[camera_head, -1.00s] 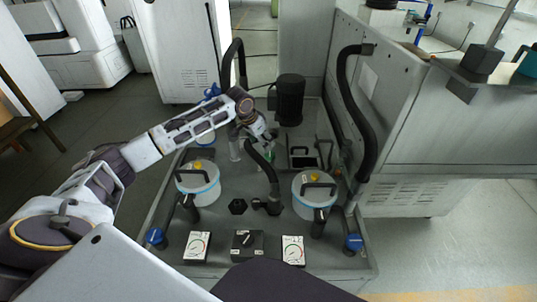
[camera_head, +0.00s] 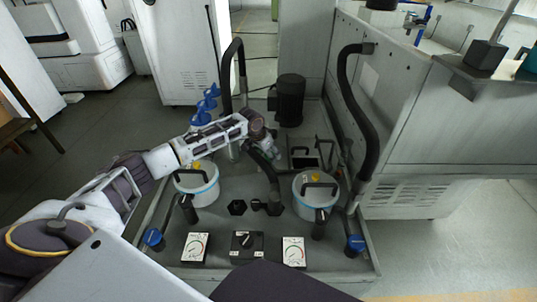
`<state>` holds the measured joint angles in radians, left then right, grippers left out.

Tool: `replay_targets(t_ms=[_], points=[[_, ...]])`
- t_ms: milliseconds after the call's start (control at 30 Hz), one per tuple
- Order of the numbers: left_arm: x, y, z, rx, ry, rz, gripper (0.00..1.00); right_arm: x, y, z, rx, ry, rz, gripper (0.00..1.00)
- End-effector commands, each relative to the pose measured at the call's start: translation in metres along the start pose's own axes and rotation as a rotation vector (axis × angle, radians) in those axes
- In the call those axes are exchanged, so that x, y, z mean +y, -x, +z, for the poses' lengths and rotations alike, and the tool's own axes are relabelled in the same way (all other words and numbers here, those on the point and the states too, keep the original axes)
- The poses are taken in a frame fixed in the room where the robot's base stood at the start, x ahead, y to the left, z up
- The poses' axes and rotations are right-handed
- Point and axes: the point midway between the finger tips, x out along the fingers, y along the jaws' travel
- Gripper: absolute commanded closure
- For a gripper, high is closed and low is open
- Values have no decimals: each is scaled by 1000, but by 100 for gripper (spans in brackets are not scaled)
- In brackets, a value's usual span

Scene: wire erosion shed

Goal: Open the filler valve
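No part is clearly labelled as the filler valve, and I cannot tell which one it is. Blue valve handles (camera_head: 206,104) stand at the back left of the grey unit, behind my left forearm, which partly hides them. A blue knob (camera_head: 153,238) sits at the front left and another blue knob (camera_head: 355,243) at the front right. My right gripper is out of view.
Two white canisters with black handles, left (camera_head: 211,191) and right (camera_head: 300,203), flank the hose. A black motor (camera_head: 290,100) stands behind the gripper. Two gauges, left (camera_head: 196,248) and right (camera_head: 293,250), flank a selector switch (camera_head: 247,243). A tall black hose (camera_head: 366,130) rises at right.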

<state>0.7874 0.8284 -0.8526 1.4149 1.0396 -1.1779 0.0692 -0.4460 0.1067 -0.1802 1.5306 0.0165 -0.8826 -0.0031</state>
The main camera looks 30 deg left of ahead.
Motion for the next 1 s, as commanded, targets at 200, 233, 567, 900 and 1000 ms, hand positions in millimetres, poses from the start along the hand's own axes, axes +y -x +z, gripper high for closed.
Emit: replay_targets(t_ms=[200,233,567,900,1000], points=[[0,0,0,0,0,0,36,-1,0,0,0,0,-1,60],[0,0,0,0,0,0,36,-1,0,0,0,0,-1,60],[0,0,0,-1,0,0,79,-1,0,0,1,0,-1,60],[0,0,0,-1,5,-2,82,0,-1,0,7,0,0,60],[0,0,0,-2,10,-4,82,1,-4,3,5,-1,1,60]])
